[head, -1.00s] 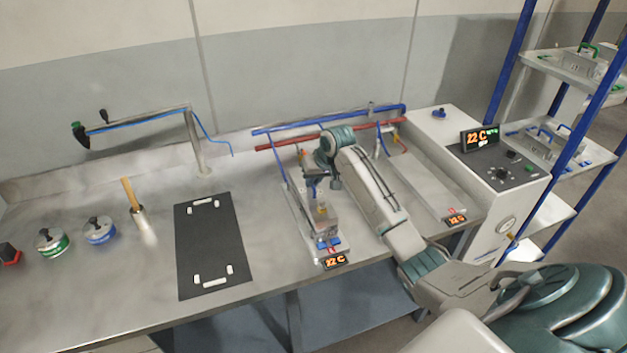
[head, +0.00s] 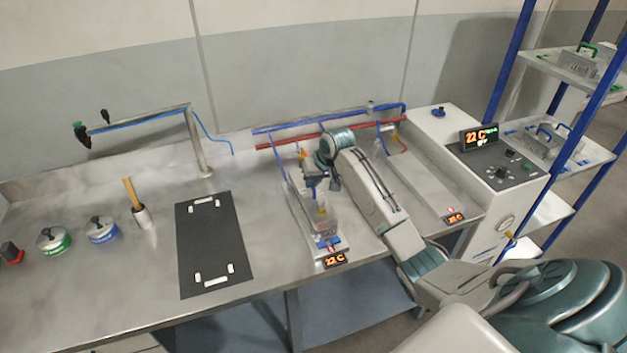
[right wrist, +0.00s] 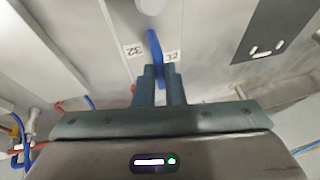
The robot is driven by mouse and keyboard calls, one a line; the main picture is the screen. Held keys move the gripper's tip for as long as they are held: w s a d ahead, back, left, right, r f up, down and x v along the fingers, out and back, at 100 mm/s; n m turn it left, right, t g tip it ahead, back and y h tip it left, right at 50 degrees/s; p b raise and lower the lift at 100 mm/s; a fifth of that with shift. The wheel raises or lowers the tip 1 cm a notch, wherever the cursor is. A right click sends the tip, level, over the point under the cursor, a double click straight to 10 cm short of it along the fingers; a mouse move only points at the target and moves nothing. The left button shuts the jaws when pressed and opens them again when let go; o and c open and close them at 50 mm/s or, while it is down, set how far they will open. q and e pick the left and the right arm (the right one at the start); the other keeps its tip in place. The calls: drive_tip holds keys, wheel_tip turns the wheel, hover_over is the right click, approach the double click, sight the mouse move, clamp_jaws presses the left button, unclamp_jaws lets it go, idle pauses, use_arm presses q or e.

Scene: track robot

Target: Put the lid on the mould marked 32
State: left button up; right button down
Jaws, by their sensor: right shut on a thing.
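My right gripper (right wrist: 158,82) is shut on a blue handle (right wrist: 154,48) in the right wrist view. In the head view my right gripper (head: 317,188) points down over a metal block (head: 322,222) in the left bay of the bench. The gripper and arm partly cover the block. Whether the lid is seated flush on the mould or just above it I cannot tell. My left gripper is out of view.
A black mat (head: 210,250) with white corner pieces lies left of the bay. Green (head: 54,241) and blue (head: 102,231) round tins and a wooden-handled tool (head: 138,205) stand further left. A control box (head: 480,165) and shelves with moulds (head: 555,145) are at right. The right bay (head: 425,185) looks empty.

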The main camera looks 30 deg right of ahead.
drive_tip(key=shift+f+p, duration=0.3)
idle(0.6)
drive_tip(key=shift+f, duration=0.4)
idle(0.5)
drive_tip(key=c, duration=1.5)
unclamp_jaws()
drive_tip(key=shift+o, duration=0.3)
drive_tip(key=shift+s, duration=0.1)
